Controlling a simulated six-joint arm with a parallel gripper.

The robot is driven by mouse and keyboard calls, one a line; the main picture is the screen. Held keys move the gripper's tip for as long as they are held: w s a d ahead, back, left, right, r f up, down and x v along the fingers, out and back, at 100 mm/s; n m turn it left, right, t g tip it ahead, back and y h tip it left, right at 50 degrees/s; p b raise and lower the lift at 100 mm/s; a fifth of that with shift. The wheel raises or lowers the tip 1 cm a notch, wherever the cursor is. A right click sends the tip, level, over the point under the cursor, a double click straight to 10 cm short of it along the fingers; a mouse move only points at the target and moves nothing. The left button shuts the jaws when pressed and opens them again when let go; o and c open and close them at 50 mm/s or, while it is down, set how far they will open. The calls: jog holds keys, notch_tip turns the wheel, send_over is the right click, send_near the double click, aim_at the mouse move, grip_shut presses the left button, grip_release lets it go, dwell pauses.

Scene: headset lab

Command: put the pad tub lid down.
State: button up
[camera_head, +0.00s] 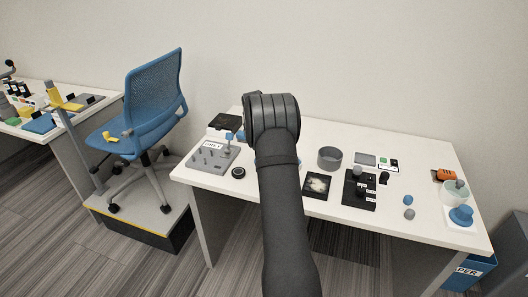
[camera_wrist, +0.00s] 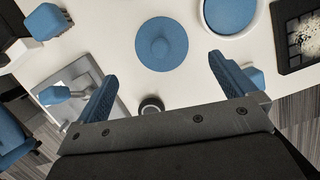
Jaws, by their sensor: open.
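The pad tub lid is a blue disc with a small round knob (camera_wrist: 162,46). In the wrist view it looks to lie flat, knob up, on the white table. In the head view it does not show; my arm blocks that part of the table. My gripper (camera_wrist: 162,68) is open, its two blue-padded fingers spread to either side below the lid in the picture. Nothing is between them and neither finger touches the lid.
A grey tray with pegs (camera_head: 208,158) and a small black round piece (camera_head: 238,172) lie at left. A dark speckled mat (camera_head: 318,185) and a black board (camera_head: 358,197) lie at right. White table shows bare around the lid.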

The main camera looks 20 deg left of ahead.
jog(key=v, duration=0.3)
jog(key=shift+s+r, duration=0.1)
jog(key=shift+r, duration=0.25)
jog(key=x, duration=1.2)
jog(key=shift+f, duration=0.3)
notch_tip(320, 180, up, 3)
jog(key=shift+f, duration=0.1)
jog(key=shift+r, duration=0.75)
